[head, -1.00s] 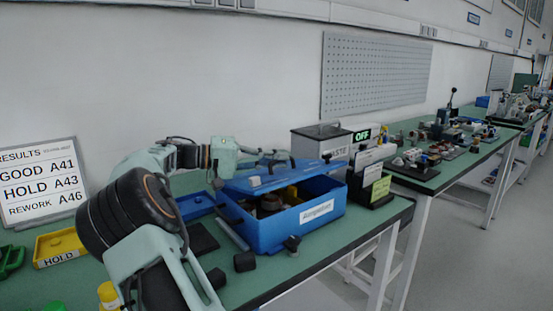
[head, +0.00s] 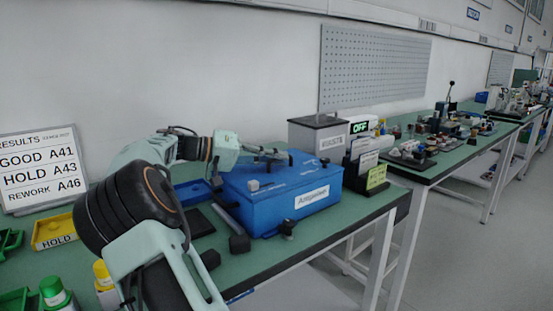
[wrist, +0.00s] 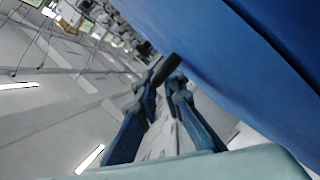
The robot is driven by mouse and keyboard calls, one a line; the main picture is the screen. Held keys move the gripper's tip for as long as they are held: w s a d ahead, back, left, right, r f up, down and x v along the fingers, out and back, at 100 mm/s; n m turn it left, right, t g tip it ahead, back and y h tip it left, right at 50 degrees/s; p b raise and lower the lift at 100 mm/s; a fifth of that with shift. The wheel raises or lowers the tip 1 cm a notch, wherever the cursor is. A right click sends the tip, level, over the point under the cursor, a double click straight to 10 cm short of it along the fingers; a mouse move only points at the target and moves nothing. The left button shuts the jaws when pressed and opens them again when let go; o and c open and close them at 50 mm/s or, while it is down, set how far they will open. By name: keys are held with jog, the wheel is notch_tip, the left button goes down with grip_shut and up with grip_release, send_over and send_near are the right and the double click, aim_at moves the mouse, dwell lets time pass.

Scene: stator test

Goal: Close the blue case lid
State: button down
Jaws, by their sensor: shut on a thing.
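The blue case (head: 300,211) stands on the green bench with a white label on its front. Its blue lid (head: 283,178) lies over the top and covers the inside; no gap shows at the front from here. My gripper (head: 270,155) is low over the far part of the lid. In the wrist view my gripper (wrist: 165,88) is shut on a short dark handle (wrist: 165,68) at its fingertips, close beside a big blue surface of the case. Where the handle joins the lid is hidden.
Dark knobs (head: 240,243) lie by the case's front left corner. A grey bin (head: 318,140) and a card stand (head: 368,172) are close behind and right of it. A yellow HOLD tray (head: 54,230) is at left. The bench edge runs just in front.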

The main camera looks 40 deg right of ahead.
jog(key=c, duration=2.3)
grip_release()
jog(key=shift+f, duration=0.15)
jog(key=shift+a, duration=0.1)
notch_tip(320, 180, up, 3)
send_over(234, 175)
jog(key=shift+a, duration=0.15)
